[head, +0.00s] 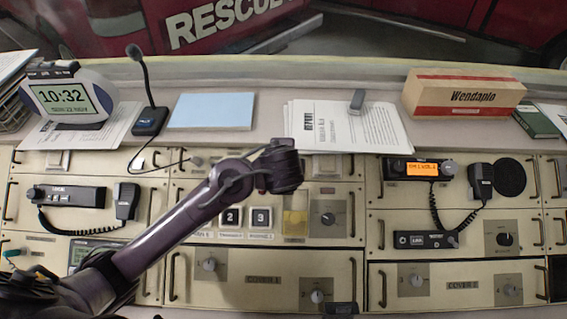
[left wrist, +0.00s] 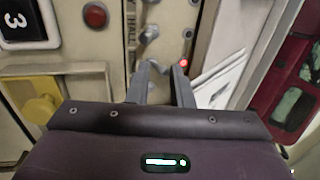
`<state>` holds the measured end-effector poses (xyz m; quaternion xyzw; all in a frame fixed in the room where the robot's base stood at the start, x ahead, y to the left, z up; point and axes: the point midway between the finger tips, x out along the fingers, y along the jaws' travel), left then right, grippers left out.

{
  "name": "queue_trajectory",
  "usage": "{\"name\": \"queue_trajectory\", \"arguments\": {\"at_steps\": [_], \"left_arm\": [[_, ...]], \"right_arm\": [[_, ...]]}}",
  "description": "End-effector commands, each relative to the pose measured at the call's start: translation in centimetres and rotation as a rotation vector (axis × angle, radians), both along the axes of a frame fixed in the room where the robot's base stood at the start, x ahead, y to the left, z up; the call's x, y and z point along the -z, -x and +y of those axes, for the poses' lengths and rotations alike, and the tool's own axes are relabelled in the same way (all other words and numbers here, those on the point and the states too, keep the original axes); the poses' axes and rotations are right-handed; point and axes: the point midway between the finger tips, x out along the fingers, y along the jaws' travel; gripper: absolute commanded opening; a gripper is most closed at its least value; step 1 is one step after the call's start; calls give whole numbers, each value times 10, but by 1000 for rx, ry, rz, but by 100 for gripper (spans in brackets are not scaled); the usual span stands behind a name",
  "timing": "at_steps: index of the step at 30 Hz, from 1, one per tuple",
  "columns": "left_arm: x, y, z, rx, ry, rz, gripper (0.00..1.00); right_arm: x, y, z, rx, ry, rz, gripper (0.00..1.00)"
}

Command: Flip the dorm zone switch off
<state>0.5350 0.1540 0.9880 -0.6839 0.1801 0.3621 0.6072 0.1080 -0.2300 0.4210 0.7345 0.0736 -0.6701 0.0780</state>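My left gripper (head: 283,172) reaches over the middle of the console in the head view and hides the panel behind it. In the left wrist view its two fingers (left wrist: 161,68) stand apart, with a gap between the tips. A metal toggle switch (left wrist: 149,35) is just beyond the tips on a cream panel strip (left wrist: 130,62). Another toggle (left wrist: 188,34) is to its right, and a red lit lamp (left wrist: 183,62) is by the right fingertip. One label reads "HALL"; I cannot tell which switch is the dorm zone. My right gripper is not in view.
A red button (left wrist: 95,14) and a yellow cover (left wrist: 40,106) are left of the fingers. A paper report (head: 345,128) and a desk microphone (head: 150,118) lie behind the console panels. Radio handsets (head: 480,182) and several knobs and drawer handles stick out nearby.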

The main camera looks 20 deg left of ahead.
Motion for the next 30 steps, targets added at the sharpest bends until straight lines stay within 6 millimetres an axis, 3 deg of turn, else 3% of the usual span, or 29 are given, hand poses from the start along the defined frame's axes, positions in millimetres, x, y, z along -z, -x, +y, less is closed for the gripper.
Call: {"name": "queue_trajectory", "arguments": {"at_steps": [18,30], "left_arm": [[3,-2,1,0,0,0,20],[9,7,-2,1,-2,2,20]], "right_arm": [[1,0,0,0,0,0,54],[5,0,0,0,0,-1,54]]}}
